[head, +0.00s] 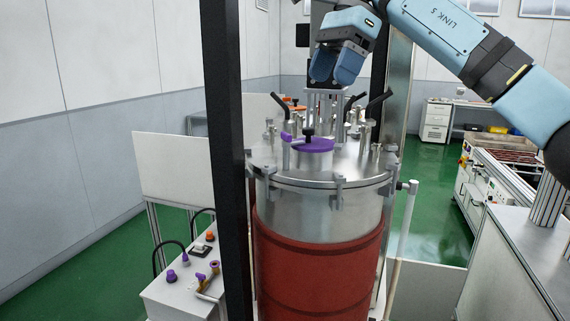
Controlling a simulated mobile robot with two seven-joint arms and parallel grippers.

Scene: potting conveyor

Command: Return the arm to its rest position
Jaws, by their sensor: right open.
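My right arm comes in from the upper right, and its blue gripper (337,66) is above the lid of a metal tank (318,205). The jaws point down and are open. I see nothing held between them. The fingers appear in front of the metal posts on the lid; the exact gap cannot be told. My left gripper is not in view.
A white side table (185,290) holds purple-capped fittings. Benches stand at right; green floor is clear between.

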